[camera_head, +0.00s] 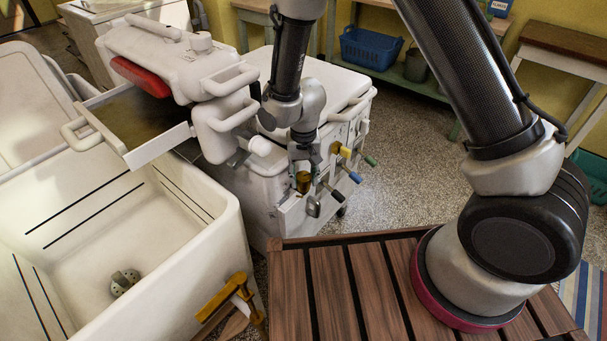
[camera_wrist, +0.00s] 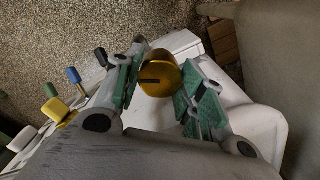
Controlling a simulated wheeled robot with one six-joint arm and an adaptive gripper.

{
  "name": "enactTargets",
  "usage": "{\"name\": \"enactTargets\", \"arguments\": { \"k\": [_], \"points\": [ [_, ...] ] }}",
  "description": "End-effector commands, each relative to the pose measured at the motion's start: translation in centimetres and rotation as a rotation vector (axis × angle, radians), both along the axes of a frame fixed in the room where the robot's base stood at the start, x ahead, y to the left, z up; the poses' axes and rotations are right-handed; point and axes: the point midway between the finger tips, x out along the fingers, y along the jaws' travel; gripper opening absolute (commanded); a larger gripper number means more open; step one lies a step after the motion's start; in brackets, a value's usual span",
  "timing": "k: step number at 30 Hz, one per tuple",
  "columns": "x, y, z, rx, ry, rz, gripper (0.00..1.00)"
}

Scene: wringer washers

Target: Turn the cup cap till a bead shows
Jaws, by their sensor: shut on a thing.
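The cup cap (camera_wrist: 160,72) is a round brass piece with a dark bar across its face, between the green finger pads in the wrist view. It also shows in the head view as a small amber-brass piece (camera_head: 303,183) at the front of the white washer (camera_head: 270,186). My gripper (camera_head: 304,167) points down at the cap and is shut on it; its fingers (camera_wrist: 158,92) lie on either side in the wrist view. I see no bead; the cap's underside and what it sits on are hidden.
Yellow (camera_head: 345,152), blue (camera_head: 355,177), green (camera_head: 370,160) and black (camera_head: 337,195) lever handles stick out right of the cap, close to my gripper. A wringer head (camera_head: 180,58) stands left.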

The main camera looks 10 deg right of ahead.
Motion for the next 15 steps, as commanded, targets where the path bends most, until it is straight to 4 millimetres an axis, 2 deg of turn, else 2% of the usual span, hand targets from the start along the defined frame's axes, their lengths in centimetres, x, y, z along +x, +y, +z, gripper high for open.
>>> {"name": "enactTargets", "arguments": {
  "k": [9,10,12,13,15],
  "points": [
    [0.04,0.02,0.04,0.001,-0.001,0.000,0.16],
    [0.04,0.02,0.04,0.001,-0.001,0.000,0.45],
    [0.04,0.02,0.04,0.001,-0.001,0.000,0.58],
    [0.04,0.03,0.04,0.001,-0.001,0.001,0.61],
    [0.07,0.06,0.05,0.001,-0.002,0.001,0.61]
  ]
}}
